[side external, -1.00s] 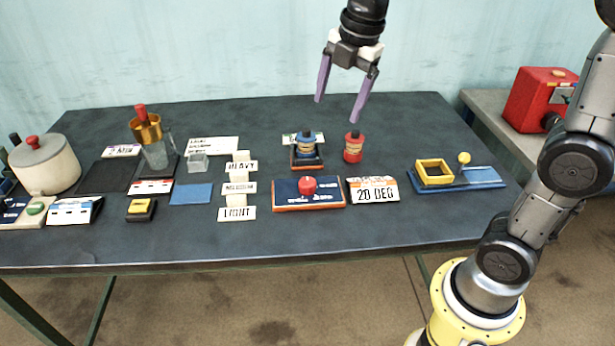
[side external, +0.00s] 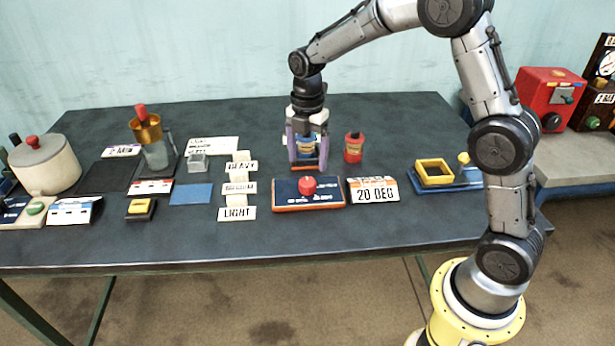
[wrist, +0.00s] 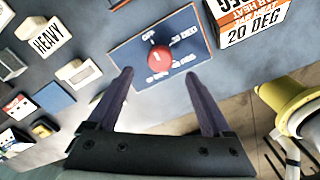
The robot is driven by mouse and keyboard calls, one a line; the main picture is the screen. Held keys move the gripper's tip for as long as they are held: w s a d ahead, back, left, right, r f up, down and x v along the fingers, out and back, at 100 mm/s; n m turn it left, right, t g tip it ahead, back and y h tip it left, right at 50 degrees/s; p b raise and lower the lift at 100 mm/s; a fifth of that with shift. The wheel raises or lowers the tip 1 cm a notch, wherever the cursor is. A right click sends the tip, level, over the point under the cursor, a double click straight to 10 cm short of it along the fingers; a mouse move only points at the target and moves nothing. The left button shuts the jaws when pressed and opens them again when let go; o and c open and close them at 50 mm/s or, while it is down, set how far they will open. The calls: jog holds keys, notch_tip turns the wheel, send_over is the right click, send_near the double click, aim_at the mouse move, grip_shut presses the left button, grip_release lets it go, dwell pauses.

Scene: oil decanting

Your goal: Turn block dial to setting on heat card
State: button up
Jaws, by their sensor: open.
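The block dial is a red knob (side external: 308,185) on a dark blue plate (side external: 280,197) with an orange edge, near the table's front middle. In the wrist view the knob (wrist: 160,59) has a pale mark on top; the plate has white settings around it, one seeming to read OFF, the others hard to read. The heat card (side external: 373,190) stands right of the plate and reads 20 DEG. My gripper (side external: 307,163) is open, pointing down, beyond the plate in the side view. In the wrist view the knob lies ahead of the gap between its fingertips (wrist: 159,74).
A blue-and-tan bottle (side external: 310,143) shows between my fingers in the side view; contact cannot be told. A red bottle (side external: 353,147) stands to the right. HEAVY and LIGHT (side external: 237,214) cards stand left of the plate. A yellow frame (side external: 434,173) is further right.

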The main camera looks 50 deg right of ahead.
aim_at(308, 181)
notch_tip(308, 181, down, 6)
jog(key=shift+f, duration=0.25)
grip_shut()
dwell(0.5)
